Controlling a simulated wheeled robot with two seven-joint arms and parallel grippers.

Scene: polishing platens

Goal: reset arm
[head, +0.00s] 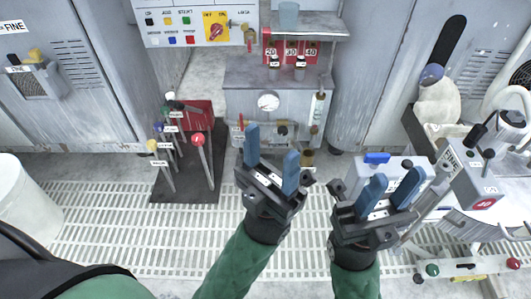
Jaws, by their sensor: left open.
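My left gripper (272,145) is in the middle of the head view, its two blue fingers spread apart with nothing between them. My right gripper (394,178) is to the right of it, also with its blue fingers apart and no object visible between them. Both point away from me, with the green-sleeved forearms coming up from the bottom edge. The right gripper overlaps the grey and white equipment behind it, so I cannot tell how far apart they are.
A lever stand (186,190) with coloured knobs stands on the left, near a white bucket (22,205). A control panel (203,27) and a grey cabinet with a gauge (268,101) are at the back. Grating (110,230) covers the floor.

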